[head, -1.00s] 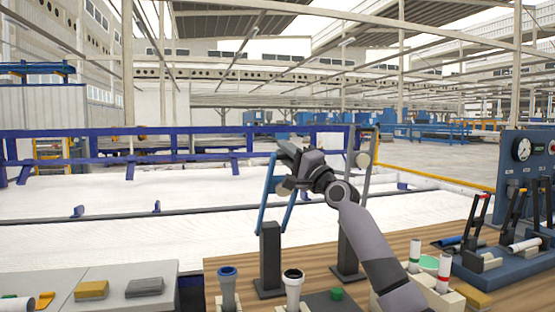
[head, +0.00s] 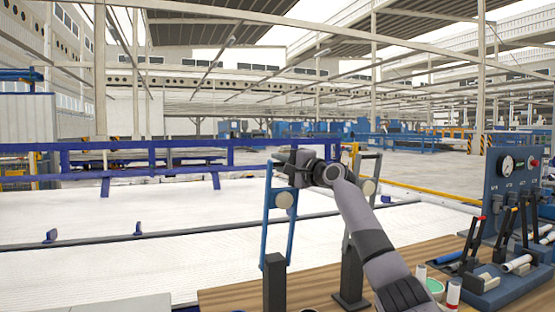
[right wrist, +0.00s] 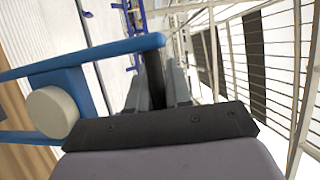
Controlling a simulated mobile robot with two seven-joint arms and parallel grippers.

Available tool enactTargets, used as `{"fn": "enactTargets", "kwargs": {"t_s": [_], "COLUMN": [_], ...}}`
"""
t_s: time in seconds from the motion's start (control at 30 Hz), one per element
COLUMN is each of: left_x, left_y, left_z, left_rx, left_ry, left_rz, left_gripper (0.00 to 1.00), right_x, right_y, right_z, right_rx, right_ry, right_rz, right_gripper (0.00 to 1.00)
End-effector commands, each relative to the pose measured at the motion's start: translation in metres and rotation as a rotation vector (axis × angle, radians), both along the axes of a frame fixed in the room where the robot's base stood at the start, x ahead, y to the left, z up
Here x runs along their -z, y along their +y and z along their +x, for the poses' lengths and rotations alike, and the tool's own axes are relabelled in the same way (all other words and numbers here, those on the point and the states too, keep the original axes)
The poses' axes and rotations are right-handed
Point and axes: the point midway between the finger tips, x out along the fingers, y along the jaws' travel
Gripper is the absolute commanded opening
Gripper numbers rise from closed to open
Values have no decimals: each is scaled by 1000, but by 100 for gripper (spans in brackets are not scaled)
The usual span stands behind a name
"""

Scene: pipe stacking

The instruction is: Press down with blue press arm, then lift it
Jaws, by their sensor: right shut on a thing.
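The blue press arm (head: 266,225) is a frame of two blue bars with a cream round knob (head: 284,200). It stands raised, nearly upright, above a dark post (head: 274,285). My right gripper (head: 283,165) is shut on its upper end. The exact contact is partly hidden by the gripper body. My left gripper is not in view.
A grey arm with a cream knob (head: 369,187) stands on a second dark post (head: 349,280), close behind my right forearm. A blue control panel (head: 507,185) with a gauge and several levers stands at the right. White floor lies beyond the wooden bench (head: 225,298).

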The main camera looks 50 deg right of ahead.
Motion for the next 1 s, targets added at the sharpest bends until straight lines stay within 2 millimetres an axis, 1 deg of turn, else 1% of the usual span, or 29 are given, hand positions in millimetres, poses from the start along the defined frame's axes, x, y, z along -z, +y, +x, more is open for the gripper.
{"fn": "enactTargets", "kwargs": {"t_s": [0.03,0.57,0.6,0.63,1.0], "left_x": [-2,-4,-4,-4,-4], "left_y": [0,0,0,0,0], "left_z": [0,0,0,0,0], "left_rx": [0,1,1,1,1], "left_ry": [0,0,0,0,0], "left_rz": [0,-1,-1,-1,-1], "left_gripper": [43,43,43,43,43], "right_x": [14,16,16,16,12], "right_y": [0,-2,-2,-2,-3], "right_z": [7,8,8,8,6], "right_rx": [-7,-9,-9,-9,-7], "right_ry": [43,64,63,63,58], "right_rz": [14,25,25,25,22], "right_gripper": [0,0,29,38,39]}}
